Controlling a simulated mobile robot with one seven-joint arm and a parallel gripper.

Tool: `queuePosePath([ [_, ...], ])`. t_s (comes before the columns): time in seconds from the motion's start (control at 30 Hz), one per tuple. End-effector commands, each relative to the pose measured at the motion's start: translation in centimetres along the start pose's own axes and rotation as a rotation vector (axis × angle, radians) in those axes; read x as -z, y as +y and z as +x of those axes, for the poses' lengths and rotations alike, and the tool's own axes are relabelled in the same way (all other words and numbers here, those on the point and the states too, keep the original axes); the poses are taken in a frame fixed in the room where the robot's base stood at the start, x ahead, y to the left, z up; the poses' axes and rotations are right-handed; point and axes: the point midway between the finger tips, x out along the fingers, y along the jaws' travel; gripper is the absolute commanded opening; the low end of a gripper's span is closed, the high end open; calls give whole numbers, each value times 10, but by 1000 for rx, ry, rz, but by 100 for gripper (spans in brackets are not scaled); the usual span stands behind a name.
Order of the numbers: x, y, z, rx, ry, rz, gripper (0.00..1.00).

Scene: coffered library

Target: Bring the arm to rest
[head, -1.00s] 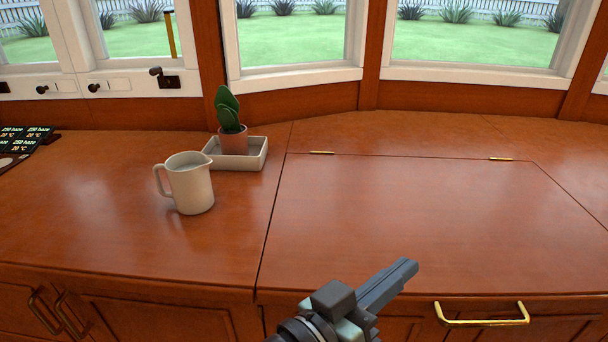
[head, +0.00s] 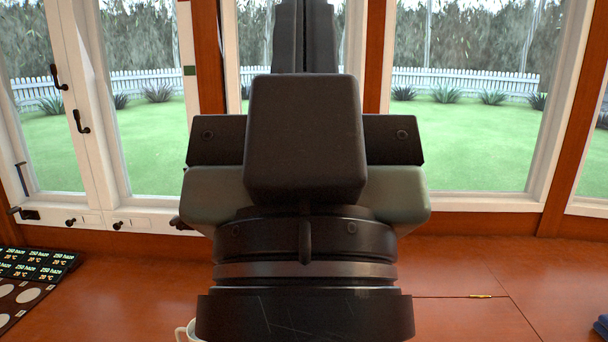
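My gripper (head: 304,30) is raised close in front of the head camera and points up. It fills the middle of the head view. Its two dark fingers lie side by side with only a thin seam between them, so it looks shut, and nothing shows in it. The fingertips run to the top edge of the view. My wrist covers the middle of the wooden counter behind it.
A wooden counter (head: 480,265) runs below the windows. A white jug (head: 184,332) shows only a sliver at the bottom edge, mostly hidden by my wrist. A dark panel (head: 38,265) lies at the far left and a blue item (head: 601,326) at the right edge.

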Motion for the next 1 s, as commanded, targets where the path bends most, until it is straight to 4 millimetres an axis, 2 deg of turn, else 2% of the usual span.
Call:
queuePosePath([
  [0.03, 23, 0, 25, 0, -1, 1, 0],
  [0.7, 164, 0, 177, 1, -5, 2, 0],
  [0.83, 185, 0, 199, 2, -5, 2, 0],
  [1.0, 198, 0, 213, 2, -5, 2, 0],
])
